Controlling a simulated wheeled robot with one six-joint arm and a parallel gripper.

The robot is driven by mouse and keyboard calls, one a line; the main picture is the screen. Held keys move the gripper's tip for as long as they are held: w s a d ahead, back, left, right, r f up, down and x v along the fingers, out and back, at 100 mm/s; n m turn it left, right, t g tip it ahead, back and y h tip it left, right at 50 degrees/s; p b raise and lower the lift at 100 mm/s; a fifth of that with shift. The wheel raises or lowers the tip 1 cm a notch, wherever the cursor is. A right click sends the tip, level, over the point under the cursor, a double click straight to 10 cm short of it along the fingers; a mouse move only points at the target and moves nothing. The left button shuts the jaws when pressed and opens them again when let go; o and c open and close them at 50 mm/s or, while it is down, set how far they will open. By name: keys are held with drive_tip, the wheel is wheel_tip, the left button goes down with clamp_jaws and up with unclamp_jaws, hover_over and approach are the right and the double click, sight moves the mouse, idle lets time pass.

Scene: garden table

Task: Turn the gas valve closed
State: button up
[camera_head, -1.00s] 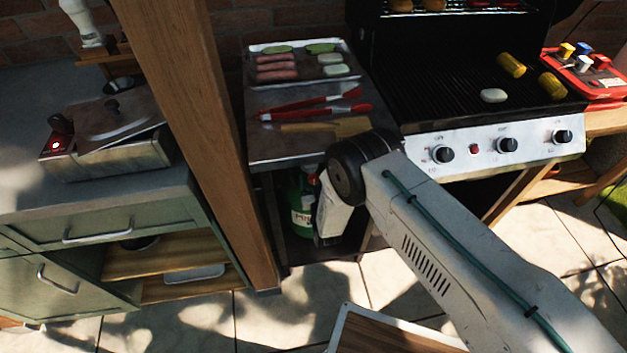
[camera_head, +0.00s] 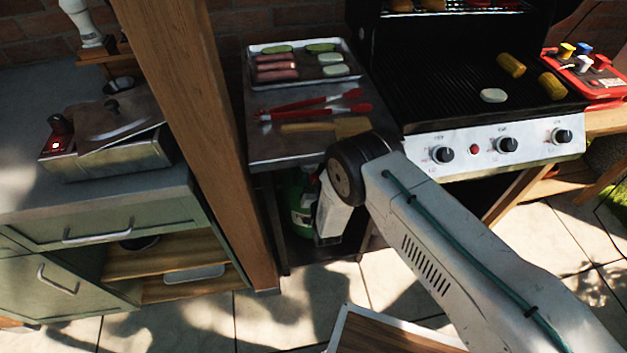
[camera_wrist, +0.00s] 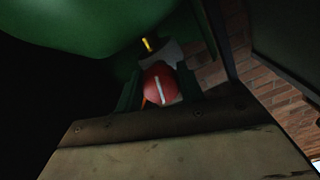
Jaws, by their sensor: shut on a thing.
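The green gas bottle (camera_head: 300,212) stands on the lower shelf under the side table, partly hidden behind my wrist. It fills the upper left of the wrist view (camera_wrist: 95,25). The gas valve's round red knob (camera_wrist: 161,88) with a white line is in the middle of the wrist view. The line runs nearly upright in the picture, leaning slightly left at its top. My gripper (camera_wrist: 160,82) is shut on the knob, a dark finger on each side. In the head view the fingers are hidden under the side table.
The side table (camera_head: 270,155) above my wrist holds a food tray (camera_head: 345,77) and red tongs (camera_head: 310,112). The grill (camera_head: 490,140) is at right. A wooden post (camera_head: 190,120) stands left of the bottle, near a green cabinet (camera_head: 120,220).

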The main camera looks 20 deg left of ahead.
drive_tip(key=m, duration=1.3)
drive_tip(key=shift+m, duration=0.5)
drive_tip(key=o, duration=1)
drive_tip(key=shift+r, duration=0.1)
drive_tip(key=shift+c, duration=0.2)
drive_tip(key=shift+s, duration=0.1)
drive_tip(key=v, duration=0.7)
drive_tip(key=shift+s+d, duration=0.2)
drive_tip(key=shift+s, duration=0.15)
